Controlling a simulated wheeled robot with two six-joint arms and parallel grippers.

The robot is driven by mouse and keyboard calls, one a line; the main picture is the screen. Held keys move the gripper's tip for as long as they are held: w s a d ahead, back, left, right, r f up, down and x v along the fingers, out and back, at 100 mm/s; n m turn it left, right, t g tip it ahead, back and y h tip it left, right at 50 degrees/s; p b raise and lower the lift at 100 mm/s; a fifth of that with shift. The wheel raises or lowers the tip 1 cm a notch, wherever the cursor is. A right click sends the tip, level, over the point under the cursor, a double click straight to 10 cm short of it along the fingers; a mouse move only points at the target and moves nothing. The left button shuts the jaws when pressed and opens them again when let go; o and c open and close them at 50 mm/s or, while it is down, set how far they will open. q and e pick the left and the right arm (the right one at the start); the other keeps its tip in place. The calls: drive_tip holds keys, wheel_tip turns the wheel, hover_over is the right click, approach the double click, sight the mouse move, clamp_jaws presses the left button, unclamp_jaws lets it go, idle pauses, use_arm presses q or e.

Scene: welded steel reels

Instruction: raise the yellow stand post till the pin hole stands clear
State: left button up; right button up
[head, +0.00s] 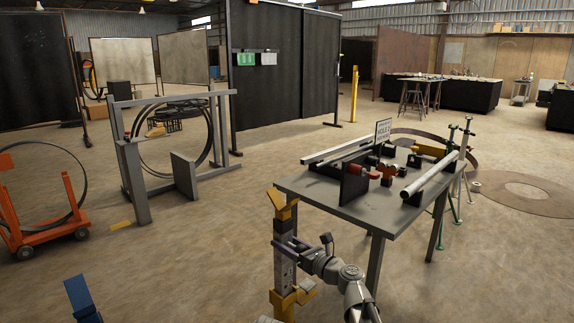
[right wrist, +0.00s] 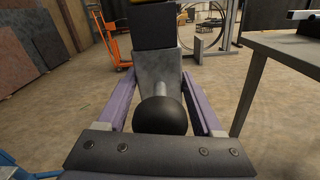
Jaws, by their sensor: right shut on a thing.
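The yellow stand stands upright left of the steel table's front corner in the head view, with a yellow V-shaped head (head: 284,203) on top. Below the head its post (head: 284,228) is dark, then grey, running down into a yellow collar (head: 291,299). My right gripper (head: 288,246) is at the post's middle, its arm coming from the lower right. In the right wrist view its two lilac fingers (right wrist: 161,88) flank a grey part with a stem and black ball knob (right wrist: 162,115). It is shut on the post. I cannot make out the pin hole. My left gripper is out of view.
The steel table (head: 318,191) holds pipes, red and yellow clamps and a small sign (head: 383,130). An orange cart (head: 42,222) with a ring and a grey reel frame (head: 133,180) stand left. A blue object (head: 80,299) is low left. Open floor lies between.

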drive_tip(key=o, duration=1.1)
drive_tip(key=shift+r, duration=0.1)
drive_tip(key=v, duration=0.7)
drive_tip(key=shift+s+d, duration=0.1)
